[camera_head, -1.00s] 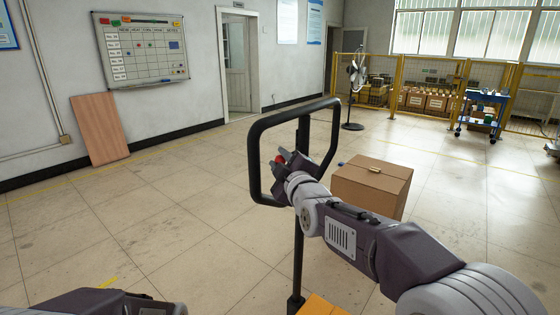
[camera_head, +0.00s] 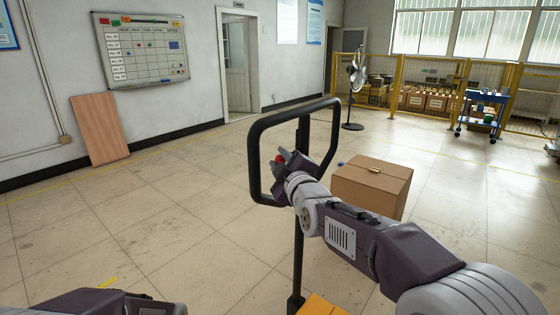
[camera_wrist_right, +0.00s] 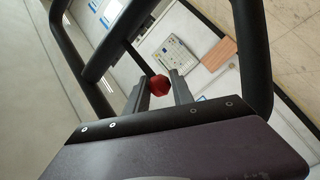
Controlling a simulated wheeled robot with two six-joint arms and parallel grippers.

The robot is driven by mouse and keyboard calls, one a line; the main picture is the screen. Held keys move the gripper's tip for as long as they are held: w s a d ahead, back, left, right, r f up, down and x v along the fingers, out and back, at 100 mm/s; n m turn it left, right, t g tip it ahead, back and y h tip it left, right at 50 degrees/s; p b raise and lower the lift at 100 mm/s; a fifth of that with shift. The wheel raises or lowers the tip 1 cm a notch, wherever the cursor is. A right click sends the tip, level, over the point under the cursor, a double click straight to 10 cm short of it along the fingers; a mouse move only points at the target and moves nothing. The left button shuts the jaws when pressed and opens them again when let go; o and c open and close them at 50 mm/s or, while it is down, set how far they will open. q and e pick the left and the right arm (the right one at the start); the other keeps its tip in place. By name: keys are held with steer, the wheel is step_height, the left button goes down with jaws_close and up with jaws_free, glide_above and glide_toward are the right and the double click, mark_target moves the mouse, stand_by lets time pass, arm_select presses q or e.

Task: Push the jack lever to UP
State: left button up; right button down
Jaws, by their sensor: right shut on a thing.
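The pallet jack's black loop handle (camera_head: 258,150) stands upright on its dark post (camera_head: 297,255) in the middle of the head view. The jack lever's red knob (camera_head: 280,159) shows small inside the loop, and it also appears in the right wrist view (camera_wrist_right: 160,85). My right gripper (camera_head: 284,158) reaches into the loop from the right and is shut on the red knob, which sits between its two fingertips (camera_wrist_right: 157,92). The lever's stem is mostly hidden, and no UP marking is readable. Only part of my left arm shows at the bottom left; its gripper is out of view.
A closed cardboard box (camera_head: 372,184) is just behind the handle on the right. An orange surface (camera_head: 322,306) shows at the post's foot. The tiled floor left of the handle is clear. A fan (camera_head: 355,85), yellow fencing (camera_head: 460,85) and a blue cart (camera_head: 484,112) stand farther back.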

steer(key=f+n+b, duration=0.1)
steer(key=b, duration=0.2)
steer(key=f+n+t+y+b, duration=0.1)
steer(key=f+b, duration=0.1)
steer(key=b, duration=0.2)
steer(key=f+n+t+b, duration=0.1)
steer(key=n+b, duration=0.1)
steer(key=b, duration=0.1)
steer(key=shift+w+d+f, duration=0.2)
steer(key=shift+w+d, duration=0.05)
steer(key=shift+w, duration=0.05)
steer(key=shift+n+y+b, duration=0.3)
steer(key=shift+b, duration=0.15)
steer(key=shift+r, duration=0.2)
steer(key=c, duration=1.1)
jaws_free()
